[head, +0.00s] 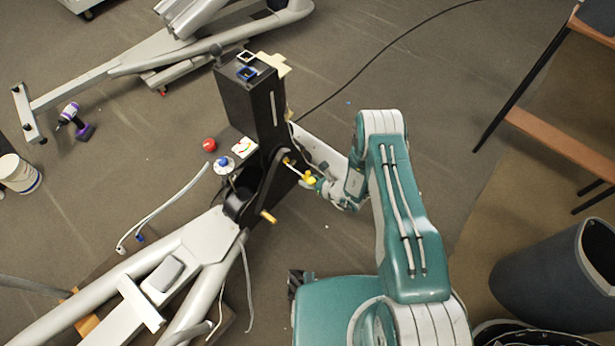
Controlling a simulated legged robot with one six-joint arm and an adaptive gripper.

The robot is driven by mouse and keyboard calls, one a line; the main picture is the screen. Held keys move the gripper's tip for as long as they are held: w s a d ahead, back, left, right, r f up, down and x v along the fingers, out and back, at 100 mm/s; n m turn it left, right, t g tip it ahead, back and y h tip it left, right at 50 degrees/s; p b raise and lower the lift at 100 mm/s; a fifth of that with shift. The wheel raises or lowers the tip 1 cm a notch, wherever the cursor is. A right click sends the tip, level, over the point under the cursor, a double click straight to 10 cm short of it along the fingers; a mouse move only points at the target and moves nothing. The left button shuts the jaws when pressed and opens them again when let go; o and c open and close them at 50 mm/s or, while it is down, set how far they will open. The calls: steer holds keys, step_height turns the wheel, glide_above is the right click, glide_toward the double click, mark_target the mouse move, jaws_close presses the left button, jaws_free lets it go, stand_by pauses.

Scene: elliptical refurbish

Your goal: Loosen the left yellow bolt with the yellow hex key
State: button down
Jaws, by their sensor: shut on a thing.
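My gripper (317,182) is at the centre of the picture, beside the dark upright housing (262,112) of the elliptical machine. It is shut on the yellow hex key (309,178). The key's thin pale shaft runs up and left from the yellow grip towards the housing's side. A small yellow-orange spot, which looks like a yellow bolt (286,160), is at the shaft's far end. I cannot tell whether the key tip is seated in it. The fingertips are small and partly hidden by the wrist.
A yellow-orange handle (268,216) sticks out below the housing. Grey machine tubes (205,245) fill the lower left. A red ball-like part (209,144) and a purple drill (75,122) lie left. A dark bin (545,275) stands lower right. Floor above my arm is mostly clear.

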steer(key=shift+d+r, duration=0.25)
steer(key=shift+d, duration=0.25)
stand_by(0.4)
steer(key=m+g+y, duration=0.1)
steer(key=m, duration=0.2)
steer(key=shift+s+y, duration=0.1)
steer(key=shift+y, duration=0.2)
steer(key=m+y, duration=0.1)
steer(key=m+g+y, duration=0.1)
steer(key=m, duration=0.1)
steer(key=shift+a+r+m+g, duration=0.1)
steer(key=shift+m+g, duration=0.2)
steer(key=m+y, duration=0.1)
steer(key=m, duration=0.1)
steer(key=m+y, duration=0.1)
steer(key=m, duration=0.1)
steer(key=shift+r+g, duration=0.1)
steer(key=shift+g, duration=0.2)
steer(key=m+y, duration=0.1)
steer(key=m, duration=0.1)
steer(key=m+t+y, duration=0.1)
steer(key=m, duration=0.2)
steer(key=shift+r+m, duration=0.2)
steer(key=shift+m, duration=0.1)
steer(key=shift+w+a, duration=0.45)
steer(key=shift+a, duration=0.05)
stand_by(1.9)
